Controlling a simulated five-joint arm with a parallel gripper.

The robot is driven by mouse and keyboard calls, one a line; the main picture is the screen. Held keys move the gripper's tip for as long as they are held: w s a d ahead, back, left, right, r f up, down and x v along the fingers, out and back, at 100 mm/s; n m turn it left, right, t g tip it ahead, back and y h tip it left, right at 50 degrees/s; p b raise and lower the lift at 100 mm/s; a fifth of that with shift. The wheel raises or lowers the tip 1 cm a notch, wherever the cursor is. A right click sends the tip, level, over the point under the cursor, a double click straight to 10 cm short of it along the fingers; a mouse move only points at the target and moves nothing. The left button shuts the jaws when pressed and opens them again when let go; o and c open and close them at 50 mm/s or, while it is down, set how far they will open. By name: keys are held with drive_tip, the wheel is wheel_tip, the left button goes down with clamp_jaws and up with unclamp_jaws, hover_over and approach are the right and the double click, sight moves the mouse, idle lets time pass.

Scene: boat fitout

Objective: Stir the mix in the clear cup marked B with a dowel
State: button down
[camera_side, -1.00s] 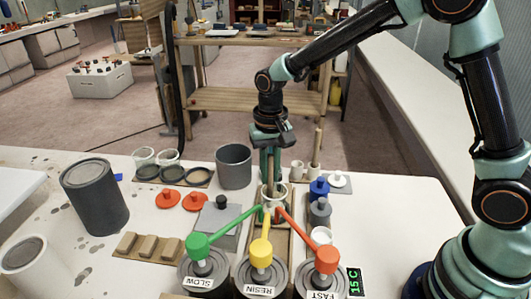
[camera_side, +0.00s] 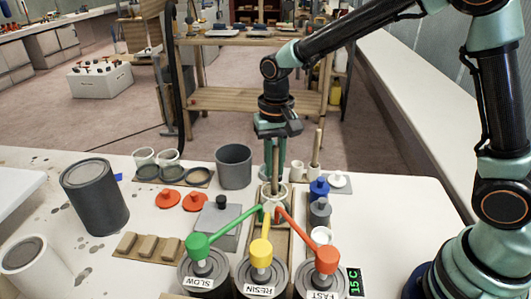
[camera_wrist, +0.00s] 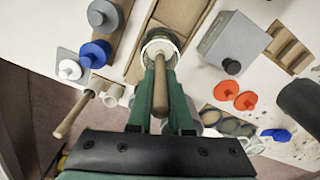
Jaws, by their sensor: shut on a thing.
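My gripper (camera_side: 274,160) is shut on a wooden dowel (camera_side: 275,178), which points down. The dowel's lower end is at a small clear cup (camera_side: 266,212) on a wooden board, behind the three pumps. The wrist view shows the dowel (camera_wrist: 160,82) between my green fingers (camera_wrist: 160,88), with its far end over or in the cup (camera_wrist: 160,44). The cup's mark cannot be read, and its contents cannot be made out.
Pumps SLOW (camera_side: 197,248), RESIN (camera_side: 261,254) and FAST (camera_side: 326,260) crowd the front, spouts reaching the cup. A second dowel (camera_side: 317,150) stands right. A grey pot (camera_side: 234,166) is left, and a grey box (camera_side: 222,215) sits nearer.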

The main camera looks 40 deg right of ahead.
drive_tip(key=shift+r, duration=2.65)
drive_tip(key=shift+r, duration=2)
